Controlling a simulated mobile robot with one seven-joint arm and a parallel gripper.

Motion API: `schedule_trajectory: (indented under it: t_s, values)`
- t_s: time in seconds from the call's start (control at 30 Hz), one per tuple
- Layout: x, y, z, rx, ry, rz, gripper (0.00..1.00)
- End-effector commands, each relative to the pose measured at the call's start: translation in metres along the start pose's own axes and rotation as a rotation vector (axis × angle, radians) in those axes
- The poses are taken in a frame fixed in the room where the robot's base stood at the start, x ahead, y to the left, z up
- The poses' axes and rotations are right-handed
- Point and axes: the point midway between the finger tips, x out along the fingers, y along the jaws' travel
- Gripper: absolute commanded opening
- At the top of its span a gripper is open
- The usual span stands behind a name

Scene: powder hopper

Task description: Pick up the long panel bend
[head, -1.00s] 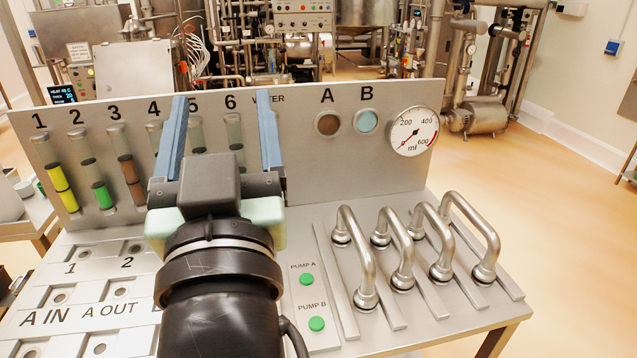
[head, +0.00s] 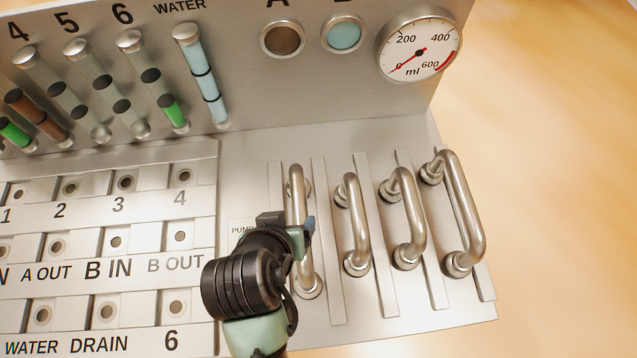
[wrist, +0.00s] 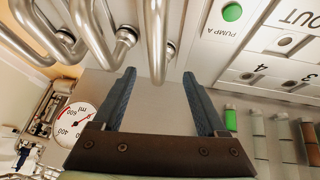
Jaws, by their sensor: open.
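Several shiny steel U-shaped bends stand in a row on the panel. The leftmost bend (head: 297,205) and the rightmost bend (head: 465,205) look longer than the two between them; I cannot tell for sure which is the long panel bend. My gripper (head: 292,226) is open at the leftmost bend and partly hides it in the head view. In the wrist view, the near end of that bend (wrist: 157,45) shows between the tips of my open gripper (wrist: 158,75), with space on both sides. I cannot tell how far the fingers reach down beside it.
The second bend (head: 351,220) and third bend (head: 409,215) stand close on the right. Labelled ports lie on the left. An upright back panel with sight tubes and a round gauge (head: 419,47) rises behind. The green pump A button (wrist: 232,11) is near the fingers.

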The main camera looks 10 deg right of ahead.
Motion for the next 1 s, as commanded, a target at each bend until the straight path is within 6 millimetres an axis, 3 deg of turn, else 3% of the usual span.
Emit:
schedule_trajectory:
  t_s: [0.17,0.5,0.77,1.0]
  values:
    - [0.013,0.000,0.007,-0.003,-0.025,0.005,0.75]
    - [0.067,0.001,0.006,-0.002,-0.020,0.004,0.75]
    - [0.081,0.002,0.006,-0.001,-0.018,0.004,0.75]
    - [0.107,0.007,0.004,-0.001,-0.020,0.005,0.75]
